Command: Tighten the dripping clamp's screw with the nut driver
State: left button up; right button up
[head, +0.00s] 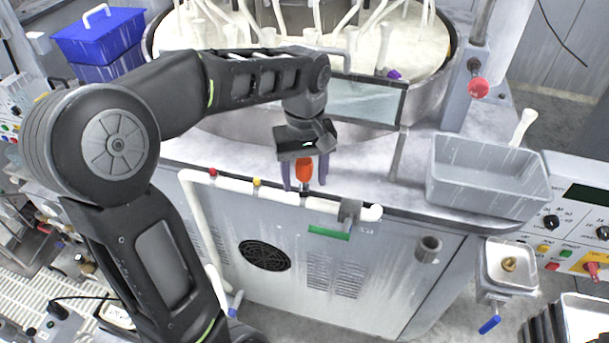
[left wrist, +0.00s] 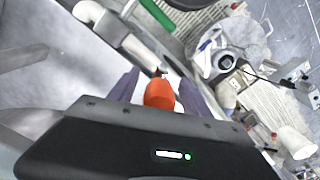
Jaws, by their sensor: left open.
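An orange handle (head: 304,168), which looks like the nut driver's, stands upright between the fingers of my left gripper (head: 304,178) at the machine's front edge. In the left wrist view the orange handle (left wrist: 160,94) sits between the two purple fingers of my left gripper (left wrist: 165,92), which is open. I cannot tell whether a finger touches it. A white pipe (head: 280,195) runs along the machine front, with a red fitting (head: 213,172), a yellow fitting (head: 256,182) and a grey clamp (head: 349,211) near its right end. I see no clear drip. My right gripper is not in view.
A green bar (head: 329,232) is below the grey clamp. A grey tub (head: 486,168) stands on the right of the ledge, and a small tray (head: 510,270) hangs lower right. The round polishing basin (head: 425,100) lies behind. A blue crate (head: 98,38) is at the back left.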

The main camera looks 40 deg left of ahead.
aim_at(305, 160)
pick_arm(q)
jog(key=shift+r, duration=0.15)
notch_tip(305, 160, up, 8)
jog(key=shift+f+p, duration=0.25)
jog(key=shift+p, duration=0.05)
jog(key=shift+c, duration=0.3)
